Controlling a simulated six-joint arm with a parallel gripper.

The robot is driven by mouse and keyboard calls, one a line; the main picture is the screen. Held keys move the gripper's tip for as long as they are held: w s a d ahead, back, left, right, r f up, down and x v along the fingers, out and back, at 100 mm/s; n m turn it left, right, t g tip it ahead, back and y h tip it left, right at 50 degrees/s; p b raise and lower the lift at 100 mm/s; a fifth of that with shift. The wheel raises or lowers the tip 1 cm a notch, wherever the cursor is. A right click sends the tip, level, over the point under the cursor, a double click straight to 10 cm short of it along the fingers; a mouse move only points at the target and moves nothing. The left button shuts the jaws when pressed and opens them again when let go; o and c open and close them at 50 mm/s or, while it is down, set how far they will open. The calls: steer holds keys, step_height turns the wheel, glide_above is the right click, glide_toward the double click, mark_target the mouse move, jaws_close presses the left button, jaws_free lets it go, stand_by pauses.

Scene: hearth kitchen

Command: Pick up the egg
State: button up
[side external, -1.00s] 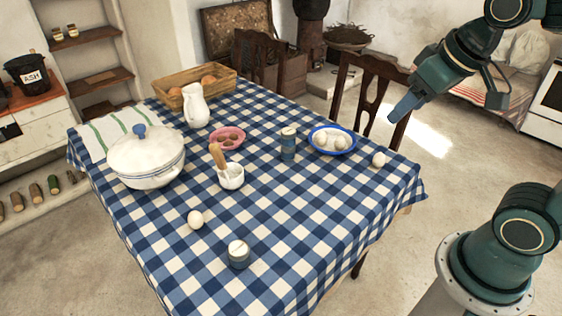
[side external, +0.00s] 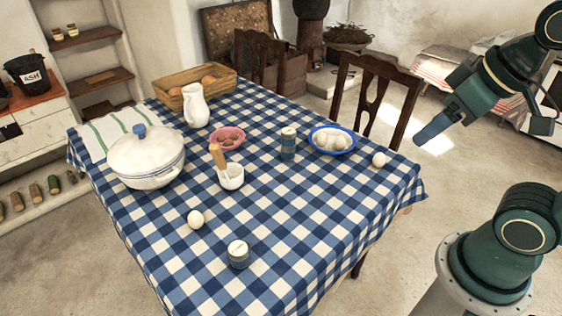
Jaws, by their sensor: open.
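A white egg (side external: 196,219) lies on the blue checked tablecloth near the front left of the table. Another white egg (side external: 379,159) lies at the right edge of the table, beside a blue-rimmed plate (side external: 316,148) that holds several more eggs (side external: 338,142). My gripper (side external: 432,130) is in the air to the right of the table, above and to the right of the egg at the right edge. It is open, apart from every egg, and nothing shows in it.
On the table (side external: 290,225) stand a lidded white pot (side external: 147,160), a mortar with a pestle (side external: 231,176), two blue jars (side external: 288,145) (side external: 238,256), a pink dish (side external: 227,145), a pitcher (side external: 196,108) and a bread crate (side external: 163,96). A chair (side external: 398,85) stands behind. The front right cloth is clear.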

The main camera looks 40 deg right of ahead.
steer(key=w+d+f+m+g, duration=0.1)
steer(key=w+d+f+m, duration=0.2)
steer(key=w+d, duration=0.4)
steer(key=w+d+f+m+g, duration=0.2)
steer(key=w+d, duration=0.4)
steer(key=w, duration=0.2)
steer(key=w+d+f+m+y, duration=0.1)
steer(key=d+f+m, duration=0.4)
steer(key=d+f, duration=1)
steer(key=d, duration=0.2)
steer(key=shift+w+d+f+m+y, duration=0.2)
steer(key=shift+d+f+m+y, duration=0.1)
steer(key=shift+d+f+y, duration=0.1)
glide_above(379, 159)
steer(key=d, duration=0.2)
steer(key=shift+s+d+f, duration=0.1)
steer(key=shift+s+f, duration=0.05)
steer(key=shift+f, duration=1.25)
steer(key=shift+s+d+f, duration=0.1)
steer(key=shift+s+f, duration=0.05)
steer(key=shift+f, duration=1.2)
steer(key=shift+s+f, duration=0.15)
steer(key=shift+f, duration=1.25)
